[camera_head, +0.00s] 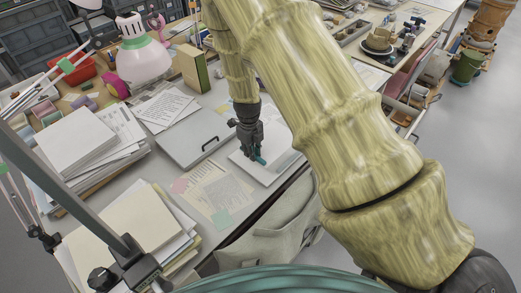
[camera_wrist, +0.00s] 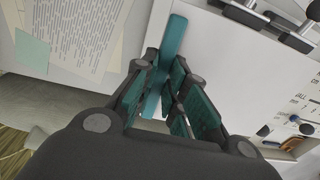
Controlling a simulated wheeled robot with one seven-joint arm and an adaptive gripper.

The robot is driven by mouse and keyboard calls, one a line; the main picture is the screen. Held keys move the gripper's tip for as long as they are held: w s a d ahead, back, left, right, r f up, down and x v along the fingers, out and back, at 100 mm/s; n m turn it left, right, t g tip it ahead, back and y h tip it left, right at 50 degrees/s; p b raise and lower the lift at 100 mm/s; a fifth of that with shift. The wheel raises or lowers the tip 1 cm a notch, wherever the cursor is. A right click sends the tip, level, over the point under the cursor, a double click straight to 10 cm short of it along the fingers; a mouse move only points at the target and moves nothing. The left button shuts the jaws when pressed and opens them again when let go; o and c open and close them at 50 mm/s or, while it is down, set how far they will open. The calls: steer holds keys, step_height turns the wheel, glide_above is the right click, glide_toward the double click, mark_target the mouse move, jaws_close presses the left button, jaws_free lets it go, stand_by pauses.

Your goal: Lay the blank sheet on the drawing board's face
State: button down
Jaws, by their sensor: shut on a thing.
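My gripper (camera_head: 256,154) points down over a white flat sheet (camera_head: 277,172) near the table's front edge. Its teal-padded fingers (camera_wrist: 168,105) are closed around a slim teal bar (camera_wrist: 173,38), which sticks out past them. The bar lies over the white sheet, which fills the middle of the wrist view (camera_wrist: 240,75). I cannot tell whether the bar is joined to the sheet or touches it. A flat grey board (camera_head: 187,135) with a black handle lies just left of the sheet. Whether this is the drawing board, or another lies under the sheet, is unclear.
Printed pages (camera_head: 210,190) with a teal note lie front-left of the sheet. Paper stacks (camera_head: 78,142) and cream folders (camera_head: 125,225) fill the left. A pink lamp (camera_head: 140,55) stands behind. A cloth bag (camera_head: 270,228) hangs at the table's front.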

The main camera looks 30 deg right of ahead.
mark_target(255, 166)
steer(key=shift+d+f+b, duration=0.4)
steer(key=shift+f+b, duration=0.35)
steer(key=shift+f, duration=0.1)
steer(key=shift+w+d+f+b, duration=0.45)
steer(key=shift+d+f, duration=0.2)
steer(key=shift+d, duration=0.1)
steer(key=shift+s+a+f+b, duration=0.2)
steer(key=shift+a+b, duration=0.3)
steer(key=shift+a+f+b, duration=0.1)
steer(key=shift+f+b, duration=0.2)
steer(key=shift+d+f+b, duration=0.25)
steer(key=shift+f+b, duration=0.6)
steer(key=shift+f, duration=0.2)
steer(key=shift+r+p, duration=0.1)
steer(key=shift+p, duration=0.25)
steer(key=shift+a, duration=0.1)
steer(key=shift+w+f+p, duration=0.1)
steer(key=shift+f+p, duration=0.5)
steer(key=shift+p, duration=0.05)
